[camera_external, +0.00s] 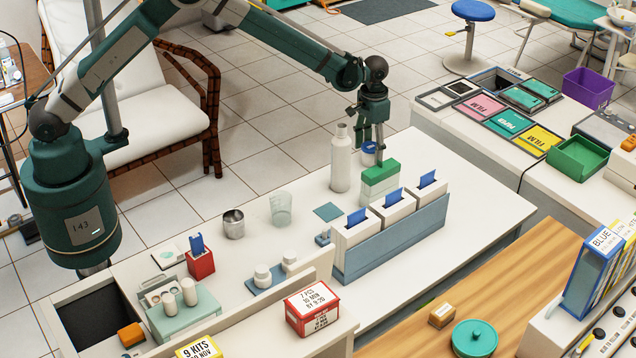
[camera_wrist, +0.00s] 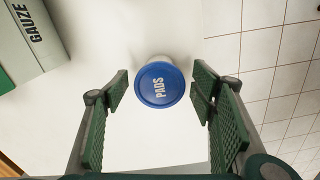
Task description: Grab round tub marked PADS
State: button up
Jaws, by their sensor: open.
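The round tub marked PADS (camera_wrist: 160,84) has a blue lid and a pale body. It stands on the white counter, its lid facing the wrist camera. In the external view the tub (camera_external: 369,147) is partly hidden behind my gripper's fingers. My gripper (camera_external: 371,140) points down over it, above the counter. In the wrist view my gripper (camera_wrist: 161,92) is open, with one green padded finger left of the lid and one right. Gaps show between lid and fingers, and nothing is held.
A white bottle (camera_external: 341,165) stands just left of the tub. A green and white box (camera_external: 380,183) stands in front; a box marked GAUZE (camera_wrist: 35,35) shows in the wrist view. White holders with blue cards (camera_external: 394,212) stand nearer. The counter's far edge is close.

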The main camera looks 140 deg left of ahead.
aim_at(371, 146)
dwell(0.5)
jog(key=c, duration=1)
jog(key=shift+r, duration=0.15)
jog(key=shift+c, duration=0.2)
notch_tip(371, 146, up, 10)
jog(key=shift+f, duration=0.15)
